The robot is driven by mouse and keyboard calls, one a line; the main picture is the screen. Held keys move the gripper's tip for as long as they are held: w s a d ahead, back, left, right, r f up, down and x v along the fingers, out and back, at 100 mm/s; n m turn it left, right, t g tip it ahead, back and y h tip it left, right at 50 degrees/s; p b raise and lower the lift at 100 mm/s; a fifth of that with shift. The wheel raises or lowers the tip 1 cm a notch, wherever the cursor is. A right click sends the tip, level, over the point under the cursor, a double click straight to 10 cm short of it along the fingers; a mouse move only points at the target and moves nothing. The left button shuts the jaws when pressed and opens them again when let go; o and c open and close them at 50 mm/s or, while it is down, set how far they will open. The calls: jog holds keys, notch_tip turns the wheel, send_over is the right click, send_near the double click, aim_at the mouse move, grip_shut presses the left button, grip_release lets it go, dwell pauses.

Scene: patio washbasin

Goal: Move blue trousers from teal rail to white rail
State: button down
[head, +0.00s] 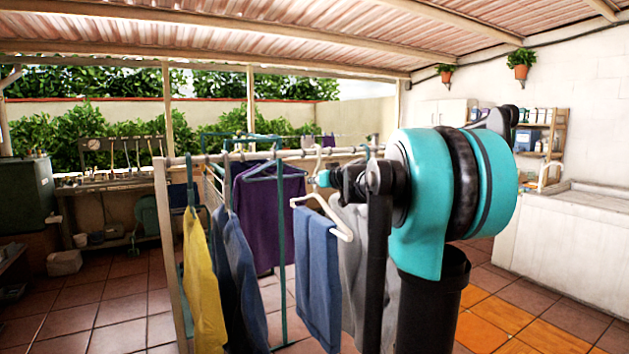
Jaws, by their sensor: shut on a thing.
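The blue trousers (318,280) hang folded over a white hanger (328,217) in the middle of the head view. My gripper (323,179) is shut on the hanger near its hook, just above the trousers. The hook reaches up to the height of the white rail (172,250), which runs across in front; I cannot tell whether it rests on the bar. The teal rail (282,240) stands behind, partly hidden by clothes. My arm covers the right end of the white rail.
A yellow garment (202,285) and a dark blue garment (236,270) hang to the left. A purple garment (268,215) hangs behind, and a grey garment (350,235) close on the right. A white washbasin (565,240) stands at the right. Tiled floor is open at left.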

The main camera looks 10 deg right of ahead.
jog(key=c, duration=1.5)
grip_release()
jog(key=shift+s, duration=0.1)
jog(key=shift+s+f+v, duration=0.1)
jog(key=shift+f+v, duration=0.35)
jog(key=shift+v, duration=1.45)
jog(key=shift+s+f+v, duration=0.1)
jog(key=shift+f+v, duration=0.3)
jog(key=shift+v, duration=1.55)
jog(key=shift+s+f+v, duration=0.1)
jog(key=shift+f+v, duration=0.35)
jog(key=shift+v, duration=1.45)
jog(key=shift+d, duration=0.1)
